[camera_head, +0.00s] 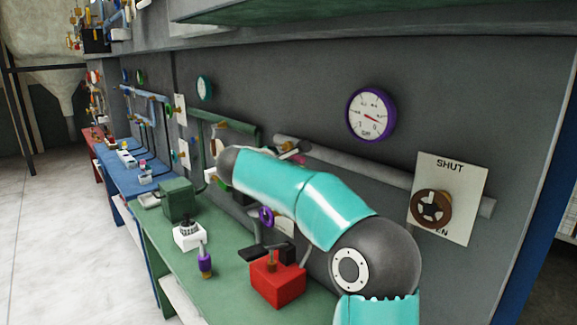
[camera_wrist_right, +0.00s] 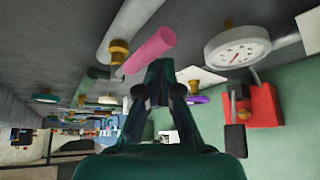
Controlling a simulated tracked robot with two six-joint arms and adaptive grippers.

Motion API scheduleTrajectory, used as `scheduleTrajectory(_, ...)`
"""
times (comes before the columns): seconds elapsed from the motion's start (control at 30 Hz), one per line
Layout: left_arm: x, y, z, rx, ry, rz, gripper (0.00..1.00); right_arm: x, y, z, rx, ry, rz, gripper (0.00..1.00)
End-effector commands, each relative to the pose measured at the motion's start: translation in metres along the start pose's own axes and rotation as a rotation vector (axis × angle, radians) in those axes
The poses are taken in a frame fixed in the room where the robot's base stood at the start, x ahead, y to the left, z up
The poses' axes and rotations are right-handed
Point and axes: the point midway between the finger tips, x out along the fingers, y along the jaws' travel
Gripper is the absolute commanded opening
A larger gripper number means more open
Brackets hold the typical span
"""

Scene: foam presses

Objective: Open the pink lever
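The pink lever (camera_wrist_right: 150,50) is a pink bar in the right wrist view, beside a brass valve fitting (camera_wrist_right: 119,52) on a grey pipe (camera_wrist_right: 130,22). My right gripper (camera_wrist_right: 160,66) is dark green, and its fingertips come together just below the pink bar. It looks shut with nothing between the tips. I cannot tell whether it touches the bar. In the head view my teal right arm crosses the wall pipe and hides the right gripper and most of the valve area. My left gripper is not in view.
A green bench (camera_head: 220,262) holds a red block (camera_head: 277,283), a purple-handled part (camera_head: 205,262) and a green box (camera_head: 177,199). A purple-rimmed gauge (camera_head: 371,114) and a brown handwheel (camera_head: 431,209) before a SHUT sign (camera_head: 458,178) are at the wall. Floor at left is clear.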

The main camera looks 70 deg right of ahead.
Motion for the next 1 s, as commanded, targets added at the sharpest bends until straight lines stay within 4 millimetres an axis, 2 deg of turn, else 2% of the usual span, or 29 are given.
scheduleTrajectory(0.03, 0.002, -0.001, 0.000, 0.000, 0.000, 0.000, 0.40, -0.001, 0.004, 0.006, 0.009, -0.011, 0.015, 0.00)
scheduleTrajectory(0.13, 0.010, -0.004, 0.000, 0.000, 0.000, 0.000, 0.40, 0.001, -0.004, 0.000, 0.008, -0.009, 0.013, 0.00)
scheduleTrajectory(0.37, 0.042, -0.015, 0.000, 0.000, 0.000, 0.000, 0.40, 0.010, -0.036, -0.026, 0.001, -0.002, 0.002, 0.00)
scheduleTrajectory(0.5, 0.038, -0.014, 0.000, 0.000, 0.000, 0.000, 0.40, -0.021, -0.019, -0.031, 0.004, 0.006, 0.005, 0.00)
scheduleTrajectory(0.7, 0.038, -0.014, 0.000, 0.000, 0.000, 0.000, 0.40, -0.058, -0.003, -0.038, 0.001, 0.004, 0.001, 0.00)
scheduleTrajectory(0.83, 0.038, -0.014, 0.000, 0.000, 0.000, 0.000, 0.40, -0.073, 0.003, -0.040, -0.001, 0.002, 0.000, 0.00)
scheduleTrajectory(1.0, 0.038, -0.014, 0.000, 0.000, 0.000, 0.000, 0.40, -0.082, 0.006, -0.042, -0.002, 0.001, -0.002, 0.00)
